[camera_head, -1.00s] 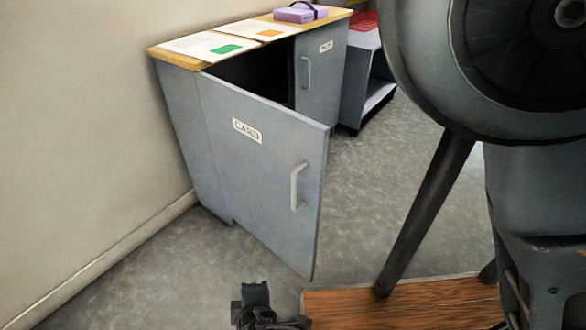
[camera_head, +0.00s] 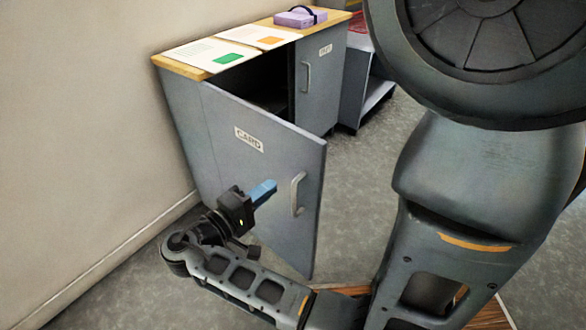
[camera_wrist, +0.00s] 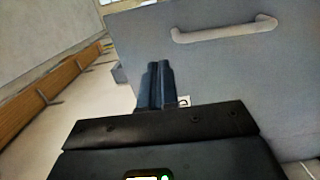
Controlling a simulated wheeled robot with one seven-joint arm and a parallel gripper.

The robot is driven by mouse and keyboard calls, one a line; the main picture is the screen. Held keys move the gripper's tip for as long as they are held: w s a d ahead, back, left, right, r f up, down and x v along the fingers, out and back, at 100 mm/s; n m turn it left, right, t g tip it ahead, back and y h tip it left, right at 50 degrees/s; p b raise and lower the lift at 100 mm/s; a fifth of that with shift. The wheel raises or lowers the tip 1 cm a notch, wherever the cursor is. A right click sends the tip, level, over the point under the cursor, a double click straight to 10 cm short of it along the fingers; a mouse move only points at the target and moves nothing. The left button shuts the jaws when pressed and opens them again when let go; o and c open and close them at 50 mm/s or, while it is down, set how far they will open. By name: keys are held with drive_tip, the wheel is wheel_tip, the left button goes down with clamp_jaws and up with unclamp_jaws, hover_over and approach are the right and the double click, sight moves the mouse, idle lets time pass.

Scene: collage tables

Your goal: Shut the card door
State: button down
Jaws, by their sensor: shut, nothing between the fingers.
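The card door (camera_head: 238,110) is a grey cabinet door with a white CARD label (camera_head: 249,139) and a pale handle (camera_head: 298,195) near its free edge. It stands ajar, swung out from the cabinet, with the dark inside showing above it. My gripper (camera_head: 268,188) is shut and empty, in front of the door's outer face and left of the handle. I cannot tell whether its tips touch the door. In the wrist view my gripper (camera_wrist: 159,80) stands before the grey door panel (camera_wrist: 235,75), with the handle (camera_wrist: 224,31) above and to the right.
The cabinet's wooden top (camera_head: 180,67) holds papers with green and orange patches and a purple case (camera_head: 299,17). A second, labelled door (camera_head: 318,85) beside it appears closed. A grey shelf unit (camera_head: 362,85) stands behind. A wall (camera_head: 70,120) runs along the left.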

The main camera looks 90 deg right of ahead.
sight(302, 163)
drive_tip(key=x, duration=0.9)
drive_tip(key=shift+s+d, duration=0.1)
drive_tip(key=shift+d, duration=0.05)
